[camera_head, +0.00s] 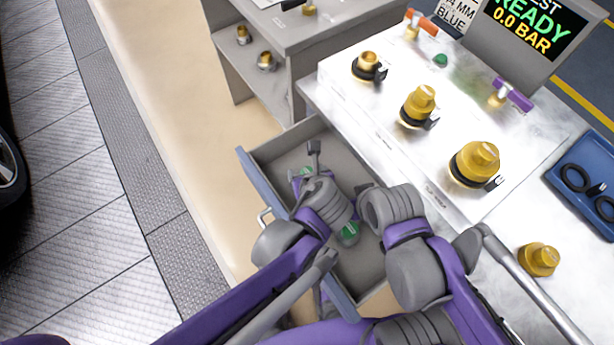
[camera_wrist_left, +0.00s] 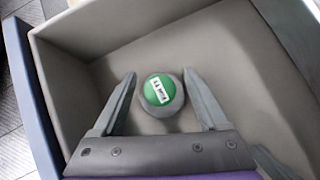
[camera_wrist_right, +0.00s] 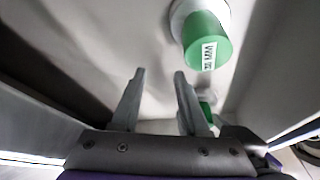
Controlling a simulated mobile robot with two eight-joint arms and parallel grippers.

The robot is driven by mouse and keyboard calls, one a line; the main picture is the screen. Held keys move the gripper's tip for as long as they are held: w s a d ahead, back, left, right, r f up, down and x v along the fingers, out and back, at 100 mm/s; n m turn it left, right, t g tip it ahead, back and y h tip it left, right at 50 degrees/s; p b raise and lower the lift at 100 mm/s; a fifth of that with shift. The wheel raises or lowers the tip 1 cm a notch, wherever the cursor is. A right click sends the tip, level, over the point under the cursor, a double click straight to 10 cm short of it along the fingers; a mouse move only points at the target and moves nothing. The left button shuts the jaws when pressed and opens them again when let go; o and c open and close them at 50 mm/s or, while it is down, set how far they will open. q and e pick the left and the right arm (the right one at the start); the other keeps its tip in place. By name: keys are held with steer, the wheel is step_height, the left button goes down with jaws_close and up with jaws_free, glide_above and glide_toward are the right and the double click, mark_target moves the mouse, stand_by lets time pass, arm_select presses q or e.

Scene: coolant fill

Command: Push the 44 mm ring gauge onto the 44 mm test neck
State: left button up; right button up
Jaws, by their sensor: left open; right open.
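A green-topped grey gauge (camera_wrist_left: 160,92) stands in the open drawer, its upside-down label apparently reading 44 MM. My left gripper (camera_wrist_left: 158,82) is open, with one finger on each side of it and gaps showing. My right gripper (camera_wrist_right: 160,76) is open and empty in the drawer, beside a green gauge (camera_wrist_right: 207,42) that seems marked 32 MM. Which is 44 mm is unclear.
The drawer's blue front (camera_head: 262,188) and grey walls close in both grippers. A screen (camera_head: 535,28) reads READY, 0.0 BAR. Brass fittings (camera_head: 266,61) sit on a shelf.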

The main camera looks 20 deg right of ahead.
arm_select(q)
steer(key=shift+x, duration=0.9)
steer(key=shift+r, duration=0.1)
steer(key=shift+c, duration=0.3)
jaws_close()
